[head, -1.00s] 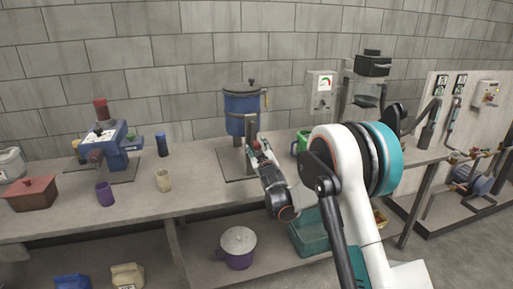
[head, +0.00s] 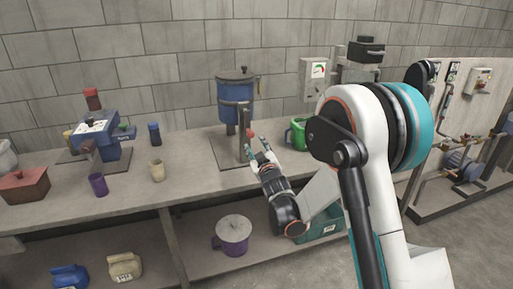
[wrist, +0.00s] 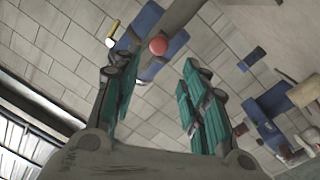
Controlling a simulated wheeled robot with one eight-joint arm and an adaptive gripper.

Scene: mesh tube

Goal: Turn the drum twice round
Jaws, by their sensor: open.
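A blue drum-like vessel (head: 234,101) with a dark lid stands on a stand on the bench, at the middle of the head view. A grey upright bar (head: 243,117) is in front of it, with a red ball knob (head: 250,132) near its side. My gripper (head: 260,143) is open and empty, just below and right of the knob. In the wrist view, the red knob (wrist: 158,46) shows ahead of and between the spread teal fingers (wrist: 155,95), with part of the blue vessel (wrist: 147,20) behind. Whether a finger touches the knob cannot be told.
A green mug (head: 298,134) stands on the bench right of the vessel. A lidded purple pot (head: 233,235) is on the lower shelf.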

